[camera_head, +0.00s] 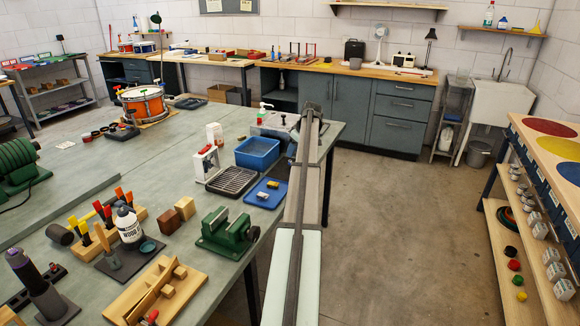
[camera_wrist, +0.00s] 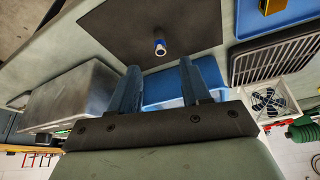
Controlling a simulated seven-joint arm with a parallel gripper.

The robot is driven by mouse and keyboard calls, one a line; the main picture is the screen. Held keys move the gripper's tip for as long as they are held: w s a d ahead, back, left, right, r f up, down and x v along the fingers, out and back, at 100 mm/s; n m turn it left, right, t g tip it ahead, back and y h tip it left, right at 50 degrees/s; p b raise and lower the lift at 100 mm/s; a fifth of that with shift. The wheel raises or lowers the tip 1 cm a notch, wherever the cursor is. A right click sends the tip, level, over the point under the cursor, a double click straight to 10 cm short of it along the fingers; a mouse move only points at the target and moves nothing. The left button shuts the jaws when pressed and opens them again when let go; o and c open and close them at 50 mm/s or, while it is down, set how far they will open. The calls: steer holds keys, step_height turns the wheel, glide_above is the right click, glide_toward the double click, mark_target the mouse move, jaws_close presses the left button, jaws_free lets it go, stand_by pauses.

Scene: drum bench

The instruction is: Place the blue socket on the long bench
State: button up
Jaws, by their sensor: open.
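A small socket with a blue band and a pale metal end (camera_wrist: 160,47) rests on a dark mat (camera_wrist: 115,30) on the green-topped bench (camera_wrist: 222,15) in the wrist view. My gripper (camera_wrist: 163,65) is open and empty, its two fingers apart. The socket shows just past the fingertips, roughly centred between them; the height gap is hard to judge. In the head view I cannot make out the socket, and my arm covers part of that bench corner. A long wood-topped bench (camera_head: 327,68) runs along the back wall; the green bench (camera_head: 190,130) is in front.
Near my gripper are a blue bin (camera_head: 257,152), a black rack (camera_head: 232,180), a blue tray (camera_head: 266,193) with small blocks, and a white fan unit (camera_wrist: 268,100). A grey box (camera_wrist: 70,95) is at left in the wrist view. Open floor (camera_head: 400,220) lies right of the bench.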

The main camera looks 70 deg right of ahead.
mark_target(290, 161)
steer(key=shift+x, duration=3.7)
steer(key=shift+s+a, duration=0.1)
steer(key=shift+c, duration=0.3)
jaws_close()
